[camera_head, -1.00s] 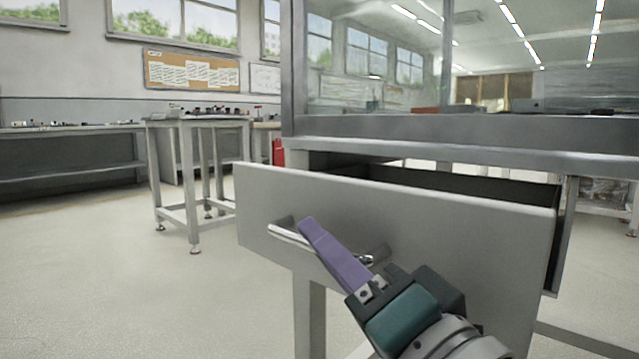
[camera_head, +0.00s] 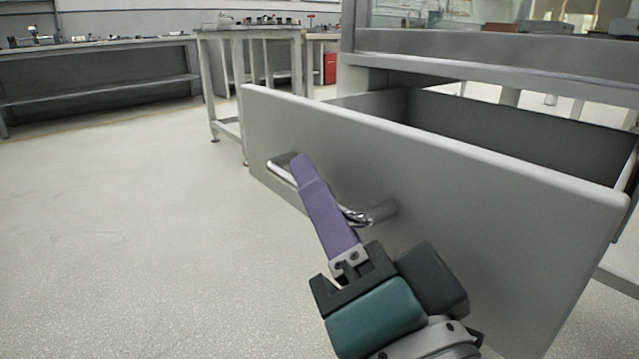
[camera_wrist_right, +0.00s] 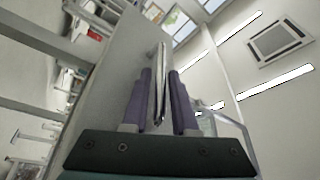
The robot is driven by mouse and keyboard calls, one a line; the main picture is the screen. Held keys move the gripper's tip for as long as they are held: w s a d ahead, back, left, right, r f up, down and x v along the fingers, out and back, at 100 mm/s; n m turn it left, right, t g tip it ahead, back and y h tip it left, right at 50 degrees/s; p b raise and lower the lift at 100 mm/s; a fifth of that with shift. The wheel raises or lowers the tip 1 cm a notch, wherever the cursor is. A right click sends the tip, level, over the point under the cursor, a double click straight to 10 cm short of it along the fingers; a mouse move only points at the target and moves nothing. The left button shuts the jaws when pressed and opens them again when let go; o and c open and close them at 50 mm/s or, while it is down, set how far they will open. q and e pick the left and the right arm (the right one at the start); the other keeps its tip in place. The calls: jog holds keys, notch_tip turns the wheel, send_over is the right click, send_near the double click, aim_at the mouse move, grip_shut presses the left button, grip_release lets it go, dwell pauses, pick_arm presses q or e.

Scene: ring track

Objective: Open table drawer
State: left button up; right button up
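The table drawer (camera_head: 470,205) is pulled out, and its dark inside shows behind the grey front panel. A curved silver handle (camera_head: 378,214) sits on the panel. My right gripper (camera_head: 302,168) has its purple fingers at the handle; one finger hides part of it in the head view. The table (camera_head: 500,66) stands behind the drawer. My left gripper is not in view.
A small grey side table (camera_head: 250,30) stands behind at the left, with a red box (camera_head: 330,68) near it. A long bench (camera_head: 100,44) with small items runs along the back wall. The floor at the left and in front is clear.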

jog(key=shift+s+d+f, duration=0.1)
jog(key=shift+s, duration=0.25)
jog(key=p+v, duration=0.2)
jog(key=v, duration=0.7)
jog(key=shift+s, duration=0.1)
